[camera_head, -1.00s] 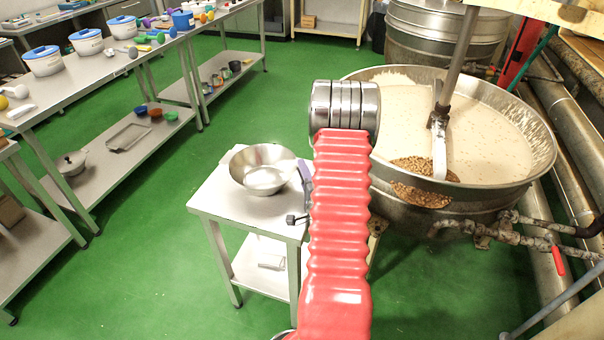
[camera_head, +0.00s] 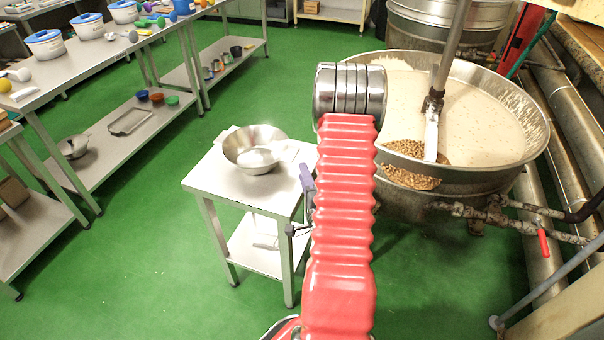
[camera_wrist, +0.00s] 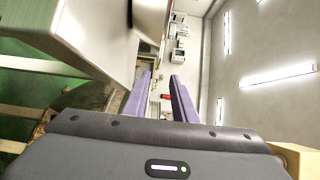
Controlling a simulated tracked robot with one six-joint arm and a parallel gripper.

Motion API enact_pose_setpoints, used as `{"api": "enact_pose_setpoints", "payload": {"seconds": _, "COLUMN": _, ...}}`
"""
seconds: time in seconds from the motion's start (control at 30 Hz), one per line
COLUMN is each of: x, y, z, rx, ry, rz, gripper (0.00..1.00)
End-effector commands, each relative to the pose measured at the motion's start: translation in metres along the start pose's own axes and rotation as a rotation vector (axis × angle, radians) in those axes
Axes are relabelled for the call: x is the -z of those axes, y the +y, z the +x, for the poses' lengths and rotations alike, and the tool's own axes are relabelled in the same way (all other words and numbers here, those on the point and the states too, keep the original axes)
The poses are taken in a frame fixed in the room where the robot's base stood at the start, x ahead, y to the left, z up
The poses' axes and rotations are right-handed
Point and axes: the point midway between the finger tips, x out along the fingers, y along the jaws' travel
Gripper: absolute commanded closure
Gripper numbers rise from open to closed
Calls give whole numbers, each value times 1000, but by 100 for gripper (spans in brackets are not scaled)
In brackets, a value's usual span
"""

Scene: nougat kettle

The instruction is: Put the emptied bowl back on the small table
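The shiny steel bowl (camera_head: 240,151) stands upright on the small table (camera_head: 210,184), near its back edge, in the head view. A bright patch shows inside it; I cannot tell whether this is a reflection. My gripper (camera_head: 307,183) is beside the table's right edge, apart from the bowl. In the wrist view my gripper (camera_wrist: 161,76) has its two purple fingers spread with nothing between them. A pale flat panel fills the upper left there. The bowl is not recognisable in the wrist view.
The large kettle (camera_head: 490,174) of pale nougat, with a patch of nuts (camera_head: 408,176), stands right of the table. A long bench (camera_head: 95,66) with tubs runs along the left. Green floor lies free between bench and small table.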

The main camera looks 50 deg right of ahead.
Motion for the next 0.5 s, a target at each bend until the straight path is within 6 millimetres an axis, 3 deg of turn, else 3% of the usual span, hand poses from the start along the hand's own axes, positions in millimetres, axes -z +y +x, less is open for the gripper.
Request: {"api": "enact_pose_setpoints", "payload": {"seconds": 0.5, "x": -10, "y": 0, "z": 2, "rx": -1, "ry": -20, "rz": 0, "gripper": 75}}
